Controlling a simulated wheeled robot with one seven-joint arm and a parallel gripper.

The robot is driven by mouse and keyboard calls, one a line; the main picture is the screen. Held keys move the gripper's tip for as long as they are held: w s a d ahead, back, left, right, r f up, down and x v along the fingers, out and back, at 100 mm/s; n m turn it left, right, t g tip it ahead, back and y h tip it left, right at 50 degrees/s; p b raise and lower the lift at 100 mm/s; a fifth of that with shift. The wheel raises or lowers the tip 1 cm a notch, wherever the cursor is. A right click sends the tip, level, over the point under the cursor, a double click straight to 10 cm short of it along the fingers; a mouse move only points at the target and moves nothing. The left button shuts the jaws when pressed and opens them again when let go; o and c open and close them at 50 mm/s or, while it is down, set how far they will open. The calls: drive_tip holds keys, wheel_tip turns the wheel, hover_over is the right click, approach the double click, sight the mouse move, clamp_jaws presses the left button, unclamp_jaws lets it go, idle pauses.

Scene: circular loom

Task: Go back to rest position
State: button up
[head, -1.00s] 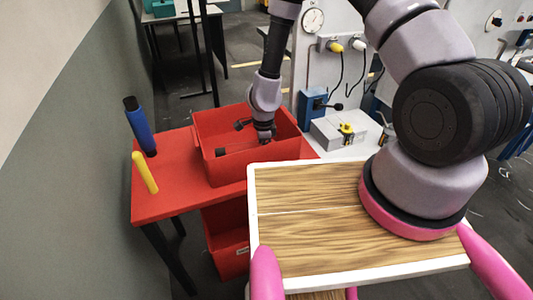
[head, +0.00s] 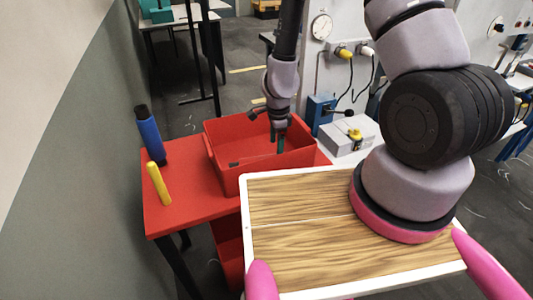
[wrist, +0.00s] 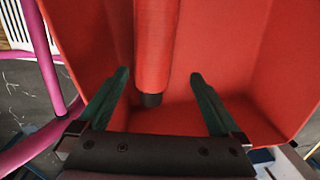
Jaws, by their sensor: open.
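My gripper (head: 281,148) is open and empty, pointing down over the red bin (head: 224,173). Its two dark green fingers stand wide apart in the wrist view (wrist: 160,76). A red cylinder (wrist: 155,50) with a dark end lies in the bin, seen between and beyond the fingers. The gap between the fingers and the cylinder is hard to judge. In the head view a small dark end (head: 233,164) shows inside the bin; the red body blends with the bin.
A wooden-topped surface (head: 300,240) is in front. A grey box (head: 347,138) and wall panel with plugs are behind right.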

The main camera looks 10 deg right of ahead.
drive_tip(key=shift+d+r, duration=0.1)
drive_tip(key=shift+r, duration=0.5)
drive_tip(key=shift+w+r, duration=0.1)
drive_tip(key=shift+w, duration=0.05)
drive_tip(key=w+r+n+t+y, duration=0.2)
drive_tip(key=w+r, duration=0.1)
drive_tip(key=r, duration=0.7)
drive_tip(key=w+r+n+t+y, duration=0.1)
drive_tip(key=w+r+n, duration=0.2)
drive_tip(key=r, duration=0.8)
drive_tip(key=s+d+r+n+t+y, duration=0.1)
drive_tip(key=s+r+n, duration=0.1)
drive_tip(key=r, duration=0.5)
drive_tip(key=s+d+r+n+t, duration=0.1)
drive_tip(key=s+d+r+n, duration=0.1)
drive_tip(key=r, duration=0.6)
drive_tip(key=s+d+r+n+t+h, duration=0.1)
drive_tip(key=s+d+r+n, duration=0.1)
drive_tip(key=s+d+r, duration=0.2)
drive_tip(key=s+d+r+n+h, duration=0.1)
drive_tip(key=s+d+r, duration=0.3)
drive_tip(key=s, duration=0.6)
wheel_tip(320, 180, up, 3)
drive_tip(key=shift+s+d+f+n+t, duration=0.1)
drive_tip(key=shift+s+d+n+t, duration=0.2)
drive_tip(key=shift+s+n+t, duration=0.15)
